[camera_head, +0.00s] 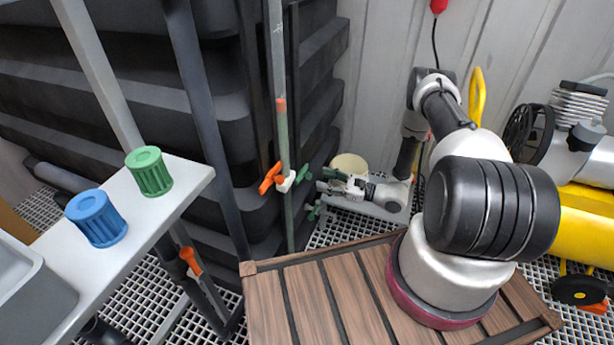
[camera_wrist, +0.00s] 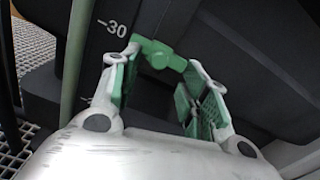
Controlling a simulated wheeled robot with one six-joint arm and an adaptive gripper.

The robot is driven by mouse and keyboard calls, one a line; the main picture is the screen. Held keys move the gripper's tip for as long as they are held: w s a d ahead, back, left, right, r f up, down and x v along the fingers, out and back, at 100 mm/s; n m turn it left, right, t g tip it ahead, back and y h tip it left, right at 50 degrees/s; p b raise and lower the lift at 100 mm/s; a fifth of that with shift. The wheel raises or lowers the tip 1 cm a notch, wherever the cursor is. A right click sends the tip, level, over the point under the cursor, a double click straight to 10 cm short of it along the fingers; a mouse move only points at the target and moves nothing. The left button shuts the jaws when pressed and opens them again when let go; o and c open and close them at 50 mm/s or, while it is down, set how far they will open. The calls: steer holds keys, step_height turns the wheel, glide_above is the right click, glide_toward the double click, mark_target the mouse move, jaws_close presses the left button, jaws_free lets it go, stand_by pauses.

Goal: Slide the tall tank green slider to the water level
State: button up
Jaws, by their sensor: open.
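The tall black tank (camera_head: 225,140) has a vertical sight tube (camera_head: 281,60), grey above and greenish below. An orange marker (camera_head: 281,103) sits where the tint changes. Lower on the tube is a white clamp (camera_head: 285,183) with an orange handle (camera_head: 268,177) and a green part (camera_head: 303,174) beside it. My gripper (camera_head: 327,181) is open, low and just right of the tube. In the wrist view, a green piece (camera_wrist: 159,54), apparently the slider, lies at the open fingertips (camera_wrist: 157,66). Contact cannot be told. A "-30" mark (camera_wrist: 112,28) shows on the tank.
A white shelf (camera_head: 110,238) at left holds a green cap (camera_head: 148,172) and a blue cap (camera_head: 96,218). Dark posts stand left of the tube. A yellow compressor (camera_head: 580,225) is at right. A cream round container (camera_head: 349,165) is behind my gripper.

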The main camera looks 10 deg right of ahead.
mark_target(311, 176)
steer(key=x, duration=0.6)
steer(key=shift+w+a, duration=0.2)
steer(key=shift+a, duration=0.1)
steer(key=shift+c, duration=0.2)
steer(key=shift+r, duration=0.1)
jaws_close()
